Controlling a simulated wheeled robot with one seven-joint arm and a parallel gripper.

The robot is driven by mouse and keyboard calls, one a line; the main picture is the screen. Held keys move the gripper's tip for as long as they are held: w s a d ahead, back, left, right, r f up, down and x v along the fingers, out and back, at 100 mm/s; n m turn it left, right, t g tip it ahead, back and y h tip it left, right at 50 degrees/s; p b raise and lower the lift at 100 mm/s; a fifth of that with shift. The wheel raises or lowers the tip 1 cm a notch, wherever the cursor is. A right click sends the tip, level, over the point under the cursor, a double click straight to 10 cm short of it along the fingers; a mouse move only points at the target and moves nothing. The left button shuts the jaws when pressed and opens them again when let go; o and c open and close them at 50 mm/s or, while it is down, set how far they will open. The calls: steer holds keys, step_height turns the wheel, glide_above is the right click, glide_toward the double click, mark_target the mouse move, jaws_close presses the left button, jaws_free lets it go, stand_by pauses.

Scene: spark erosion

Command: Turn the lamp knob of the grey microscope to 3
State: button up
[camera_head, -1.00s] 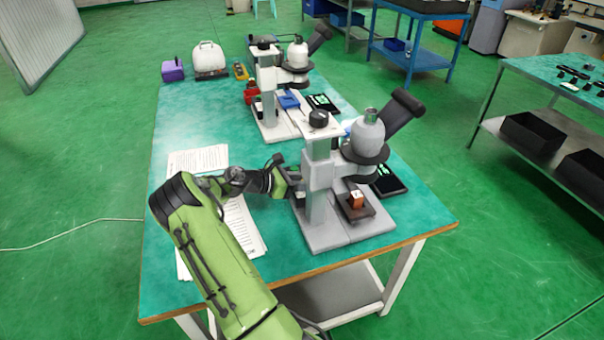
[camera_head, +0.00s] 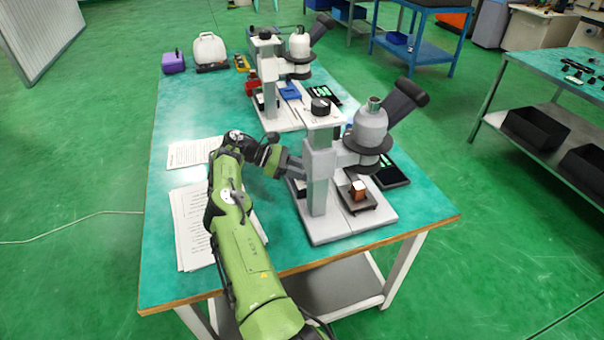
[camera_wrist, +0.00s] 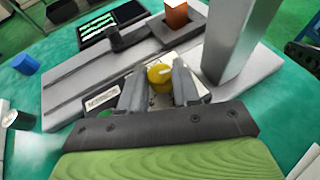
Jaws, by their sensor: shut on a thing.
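The nearer grey microscope (camera_head: 320,170) stands on the green-topped table, with a grey column, a tilted black eyepiece and a small orange block (camera_head: 358,191) on its stage. Its base (camera_wrist: 75,85) also shows in the wrist view. A yellow knob (camera_wrist: 160,77) sits low by the base, next to a small white label plate (camera_wrist: 103,98). My gripper (camera_wrist: 159,88) has one finger on each side of the yellow knob and is shut on it. I cannot read a number at the knob.
A second microscope (camera_head: 270,85) stands farther back on the table. Paper sheets (camera_head: 190,225) lie at the left, under my arm. A dark tablet (camera_head: 390,172) lies right of the near microscope. The microscope column (camera_wrist: 240,35) rises close to the right of my gripper.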

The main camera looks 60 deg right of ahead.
steer(key=shift+f, duration=0.1)
stand_by(0.3)
steer(key=o, duration=1.1)
steer(key=shift+c, duration=0.2)
step_height(320, 180, up, 10)
steer(key=p, duration=0.3)
